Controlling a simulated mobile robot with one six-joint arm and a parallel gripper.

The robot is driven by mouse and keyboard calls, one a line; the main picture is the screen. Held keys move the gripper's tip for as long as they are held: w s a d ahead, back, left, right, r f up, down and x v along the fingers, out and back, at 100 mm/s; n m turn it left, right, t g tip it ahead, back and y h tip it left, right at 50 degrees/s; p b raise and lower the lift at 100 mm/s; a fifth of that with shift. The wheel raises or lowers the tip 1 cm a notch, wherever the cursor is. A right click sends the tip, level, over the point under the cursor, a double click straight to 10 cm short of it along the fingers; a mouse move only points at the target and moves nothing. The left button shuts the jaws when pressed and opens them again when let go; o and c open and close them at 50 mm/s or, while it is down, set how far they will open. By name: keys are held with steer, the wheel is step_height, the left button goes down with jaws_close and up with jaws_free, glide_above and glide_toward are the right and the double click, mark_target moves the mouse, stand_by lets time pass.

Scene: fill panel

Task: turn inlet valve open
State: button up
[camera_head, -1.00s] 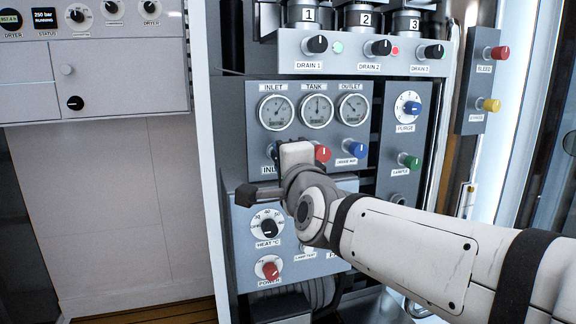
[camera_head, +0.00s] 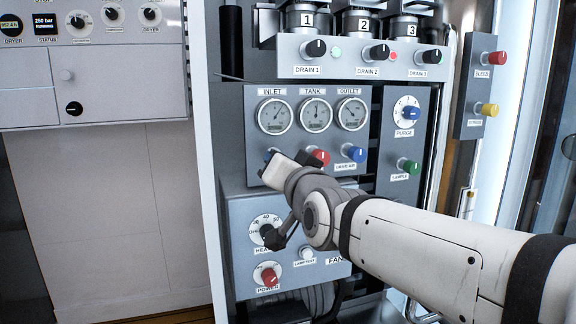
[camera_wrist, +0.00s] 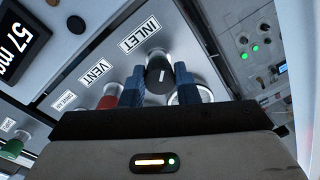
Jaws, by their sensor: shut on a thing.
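The inlet valve is a dark knob (camera_wrist: 159,62) with a white mark, beside the INLET label in the wrist view. My gripper (camera_wrist: 160,78) has its two blue fingers on either side of this knob and is shut on it. In the head view my gripper (camera_head: 272,168) reaches the panel below the INLET gauge (camera_head: 274,116). There my wrist hides the inlet knob and its label.
The red VENT knob (camera_head: 319,158) is close to the right of my gripper, then the blue DRIVE AIR knob (camera_head: 355,154). The HEAT knob (camera_head: 270,235) and red POWER knob (camera_head: 268,277) are below. A green SAMPLE knob (camera_head: 409,167) is further right.

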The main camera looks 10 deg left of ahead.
steer(key=shift+w+d+n+g+h+p, duration=0.15)
steer(key=shift+n+p, duration=1.7)
steer(key=shift+n, duration=3.45)
steer(key=shift+s+n+g+h+p, duration=0.2)
steer(key=shift+n+p, duration=1.65)
steer(key=shift+n, duration=3.75)
steer(key=o, duration=1)
steer(key=shift+d, duration=0.1)
